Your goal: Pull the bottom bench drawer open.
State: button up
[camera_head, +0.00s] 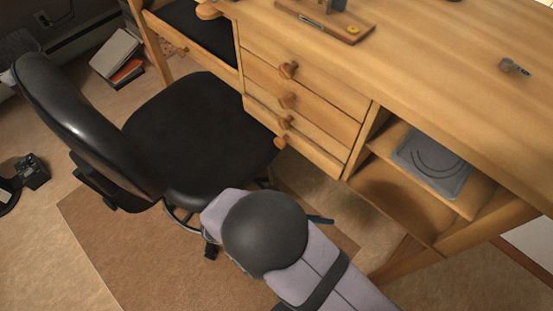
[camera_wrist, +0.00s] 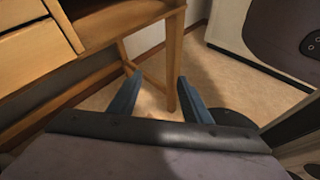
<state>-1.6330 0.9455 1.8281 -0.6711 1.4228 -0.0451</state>
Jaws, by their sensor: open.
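The wooden bench (camera_head: 430,60) has a stack of drawers with round wooden knobs on its front. The bottom drawer (camera_head: 312,152) is the lowest front, with its knob (camera_head: 280,142) near its middle. It looks shut or nearly so; I cannot tell exactly. My gripper (camera_head: 320,220) is low in front of the bench, below and right of the drawers, mostly hidden by my arm. In the wrist view my gripper (camera_wrist: 160,95) has two blue fingers apart with nothing between them. Drawer fronts (camera_wrist: 32,55) show there at the upper left, away from the fingers; no knob shows.
A black office chair (camera_head: 195,140) stands left of my arm, its seat close to the drawers. An open shelf (camera_head: 455,205) with a grey tray (camera_head: 432,160) is right of the drawers. A wooden bench leg (camera_wrist: 190,60) stands beyond the fingers. Books (camera_head: 117,55) lie at the back left.

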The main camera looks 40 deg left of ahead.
jog(key=s+a+f+n+t+y+b, duration=0.2)
jog(key=a+f+n+t+y+b, duration=0.15)
jog(key=a+f, duration=0.4)
jog(key=n+t+y, duration=0.5)
jog(key=n+y, duration=0.1)
jog(key=n, duration=0.2)
send_near(278, 144)
jog(key=shift+m+h, duration=0.25)
jog(key=shift+w+a, duration=0.2)
jog(key=shift+w, duration=3.8)
